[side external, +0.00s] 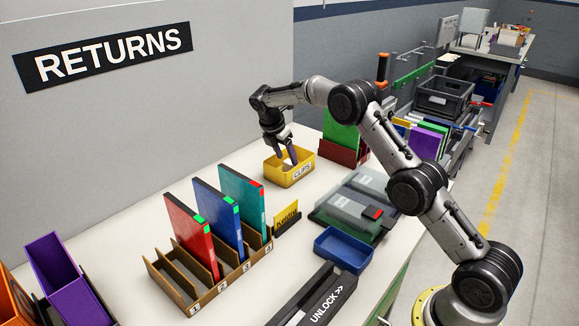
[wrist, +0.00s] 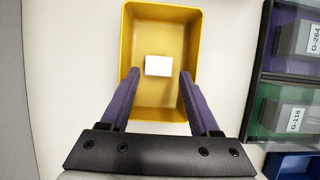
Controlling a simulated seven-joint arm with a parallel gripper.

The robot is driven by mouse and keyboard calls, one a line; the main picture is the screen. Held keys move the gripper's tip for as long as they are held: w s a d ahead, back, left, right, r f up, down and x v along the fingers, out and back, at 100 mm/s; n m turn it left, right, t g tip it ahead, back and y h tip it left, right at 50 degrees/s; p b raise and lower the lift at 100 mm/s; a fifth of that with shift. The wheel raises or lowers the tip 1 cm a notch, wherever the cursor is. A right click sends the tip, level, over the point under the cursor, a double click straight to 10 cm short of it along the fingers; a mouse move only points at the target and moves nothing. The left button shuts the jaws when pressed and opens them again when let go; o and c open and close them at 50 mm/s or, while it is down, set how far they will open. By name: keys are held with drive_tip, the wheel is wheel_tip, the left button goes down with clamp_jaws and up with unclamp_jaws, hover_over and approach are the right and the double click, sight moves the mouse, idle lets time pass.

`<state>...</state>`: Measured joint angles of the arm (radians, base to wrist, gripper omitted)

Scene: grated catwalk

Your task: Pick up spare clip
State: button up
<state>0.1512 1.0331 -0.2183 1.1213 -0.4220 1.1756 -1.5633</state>
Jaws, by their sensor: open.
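The yellow bin (side external: 302,178), labelled "CLIPS", stands on the white table in the side view. It also fills the middle of the wrist view (wrist: 160,12). Inside it lies one small white block-like piece (wrist: 158,66), which looks like the spare clip. My gripper (side external: 287,158) points down at the bin. In the wrist view my gripper (wrist: 160,73) is open, with one finger on each side of the white piece and a gap to both. I cannot tell how deep the fingertips are.
A cardboard rack (side external: 229,277) with red, blue and teal binders stands in front of the bin. A blue tray (side external: 343,250) and grey boxes (side external: 352,210) lie to the right. A dark red holder (side external: 335,152) with a green folder is behind. Bare table surrounds the bin's left side.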

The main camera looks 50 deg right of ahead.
sight(289, 162)
drive_tip(key=shift+d+x, duration=0.2)
drive_tip(key=shift+x, duration=2.05)
drive_tip(key=shift+w+r, duration=0.1)
clamp_jaws()
